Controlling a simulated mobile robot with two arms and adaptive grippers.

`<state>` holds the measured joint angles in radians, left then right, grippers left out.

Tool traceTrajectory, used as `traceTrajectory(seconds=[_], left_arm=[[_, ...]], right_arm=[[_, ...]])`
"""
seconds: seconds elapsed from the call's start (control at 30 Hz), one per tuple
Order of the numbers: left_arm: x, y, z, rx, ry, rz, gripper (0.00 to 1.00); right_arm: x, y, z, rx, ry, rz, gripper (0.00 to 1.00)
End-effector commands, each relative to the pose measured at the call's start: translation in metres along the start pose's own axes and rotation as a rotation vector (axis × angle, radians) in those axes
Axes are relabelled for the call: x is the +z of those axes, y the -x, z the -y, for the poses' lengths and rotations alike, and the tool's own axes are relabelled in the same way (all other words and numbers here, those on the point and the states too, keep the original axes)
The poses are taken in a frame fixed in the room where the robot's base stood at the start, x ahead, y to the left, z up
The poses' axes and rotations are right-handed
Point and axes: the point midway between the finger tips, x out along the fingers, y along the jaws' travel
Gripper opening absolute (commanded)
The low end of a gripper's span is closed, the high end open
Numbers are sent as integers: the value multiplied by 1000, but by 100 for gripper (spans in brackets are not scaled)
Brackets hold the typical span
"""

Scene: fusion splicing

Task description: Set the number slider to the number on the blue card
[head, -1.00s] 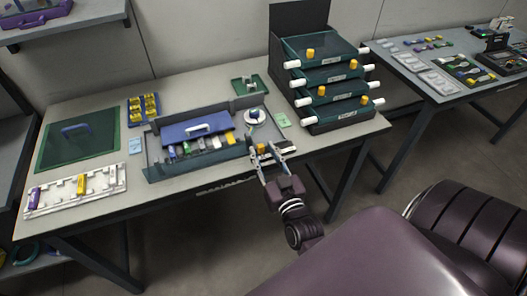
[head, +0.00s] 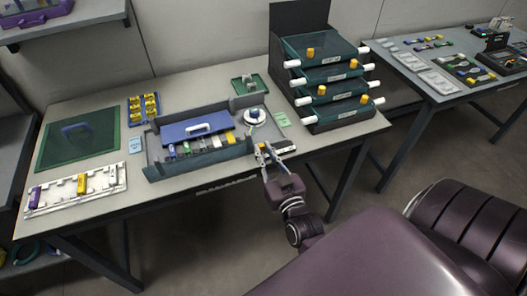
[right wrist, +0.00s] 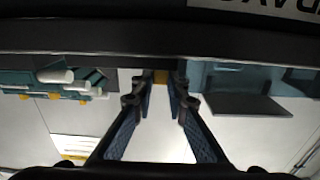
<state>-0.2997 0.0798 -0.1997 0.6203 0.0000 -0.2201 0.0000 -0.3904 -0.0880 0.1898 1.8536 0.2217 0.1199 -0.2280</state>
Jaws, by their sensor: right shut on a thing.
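The number slider (head: 286,149) is a dark and white bar at the front right edge of the table in the head view. The slider's scale cannot be read either. My left gripper is not in view.
The grey tray (head: 151,157) with a blue lid (head: 188,130) and several coloured pieces stands left of the slider. A white round dial (head: 255,116) and a green card (head: 281,119) are behind it. A drawer rack (head: 330,90) stands at the back right.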

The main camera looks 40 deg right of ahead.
Motion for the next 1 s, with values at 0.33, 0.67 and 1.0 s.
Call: traceTrajectory(seconds=[0.33, 0.67, 1.0], left_arm=[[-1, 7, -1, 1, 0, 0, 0], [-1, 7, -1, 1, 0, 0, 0], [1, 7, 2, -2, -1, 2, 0]], right_arm=[[0, 0, -28, 1, -1, -1, 0], [0, 0, -28, 1, 0, -1, 32], [0, 4, -28, 1, 0, 1, 32]])
